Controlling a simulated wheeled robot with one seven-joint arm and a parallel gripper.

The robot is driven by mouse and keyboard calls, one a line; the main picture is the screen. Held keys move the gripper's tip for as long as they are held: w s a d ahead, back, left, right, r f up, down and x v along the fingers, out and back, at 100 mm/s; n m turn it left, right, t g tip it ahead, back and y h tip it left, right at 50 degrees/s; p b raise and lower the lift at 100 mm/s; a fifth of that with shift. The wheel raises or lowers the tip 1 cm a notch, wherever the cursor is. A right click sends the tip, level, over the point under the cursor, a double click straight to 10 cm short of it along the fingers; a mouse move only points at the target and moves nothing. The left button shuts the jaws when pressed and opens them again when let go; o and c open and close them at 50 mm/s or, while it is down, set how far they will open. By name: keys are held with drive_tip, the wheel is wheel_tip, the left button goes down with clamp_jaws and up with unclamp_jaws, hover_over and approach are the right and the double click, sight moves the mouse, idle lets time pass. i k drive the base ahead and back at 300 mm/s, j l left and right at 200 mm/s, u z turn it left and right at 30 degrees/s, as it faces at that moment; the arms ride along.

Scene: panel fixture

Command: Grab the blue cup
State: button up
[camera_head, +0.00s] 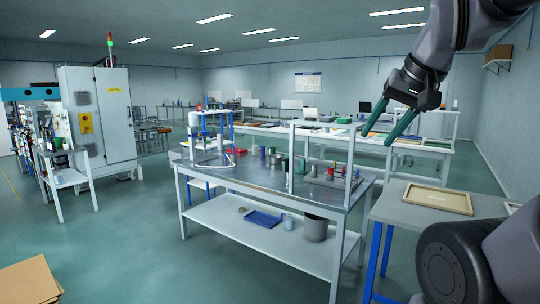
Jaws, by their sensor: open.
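A light blue cup (289,222) stands upright on the white lower shelf of the central workbench, between a blue tray and a grey bucket. A small dark blue cylinder (262,153) stands on the metal top of the same bench; it is too small to tell if it is a cup. My gripper (378,137) is raised at the upper right, its two green fingers spread apart and empty. It appears well above and to the right of both blue things.
The blue tray (263,218) and the grey bucket (316,228) flank the light blue cup. The workbench top (235,176) overhangs the shelf, with white legs at its corners. A side table (400,211) with a beige tray (437,198) stands right. Floor is open at left.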

sight(263, 152)
drive_tip(key=i+u, duration=0.1)
drive_tip(key=u, duration=0.25)
drive_tip(key=j+u, duration=0.1)
drive_tip(key=u, duration=0.25)
drive_tip(key=i+u, duration=0.15)
drive_tip(key=u, duration=0.2)
drive_tip(key=i, duration=4.3)
drive_tip(key=i+z, duration=0.25)
drive_tip(key=z, duration=0.15)
drive_tip(key=i+j+z, duration=0.2)
drive_tip(key=z, duration=0.2)
drive_tip(key=i+j+z, duration=0.25)
drive_tip(key=z, duration=0.75)
